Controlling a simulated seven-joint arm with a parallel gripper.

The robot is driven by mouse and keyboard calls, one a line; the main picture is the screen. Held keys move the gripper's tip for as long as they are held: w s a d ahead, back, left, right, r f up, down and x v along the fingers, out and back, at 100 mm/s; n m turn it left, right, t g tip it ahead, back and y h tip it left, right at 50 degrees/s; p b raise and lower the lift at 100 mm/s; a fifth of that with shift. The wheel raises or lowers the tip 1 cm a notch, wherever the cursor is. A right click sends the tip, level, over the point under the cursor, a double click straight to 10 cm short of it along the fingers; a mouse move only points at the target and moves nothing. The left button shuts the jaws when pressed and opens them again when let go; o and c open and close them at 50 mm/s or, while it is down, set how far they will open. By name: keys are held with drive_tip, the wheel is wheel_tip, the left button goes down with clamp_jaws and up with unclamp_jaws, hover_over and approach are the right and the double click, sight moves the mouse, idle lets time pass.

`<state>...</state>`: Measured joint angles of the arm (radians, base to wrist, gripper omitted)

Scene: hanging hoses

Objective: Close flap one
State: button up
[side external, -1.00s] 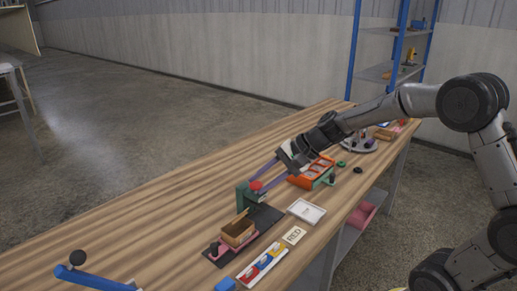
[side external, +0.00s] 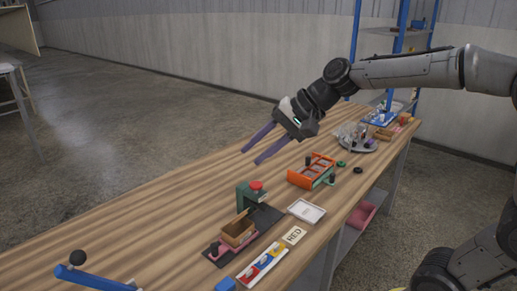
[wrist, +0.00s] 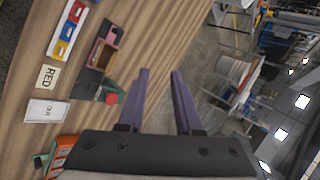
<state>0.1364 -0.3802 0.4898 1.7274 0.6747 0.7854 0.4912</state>
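A small brown cardboard box (side external: 237,233) sits in a pink holder (side external: 216,250) on a dark base plate on the bench. One brown flap (side external: 240,215) stands up at a tilt on its far side; I cannot tell which flap is numbered one. The box also shows in the wrist view (wrist: 103,54). My gripper (side external: 250,157) is in the air above the bench, up and beyond the box, with its two purple fingers apart and nothing between them. In the wrist view the fingers (wrist: 161,72) point past the box, which lies to their left.
A green stand with a red knob (side external: 257,185) rises right behind the box.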

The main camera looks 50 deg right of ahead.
idle(0.3)
drive_tip(key=m, duration=0.5)
approach(240, 215)
drive_tip(key=x, duration=1)
drive_tip(key=shift+w+a+f, duration=0.1)
drive_tip(key=shift+a, duration=0.05)
clamp_jaws()
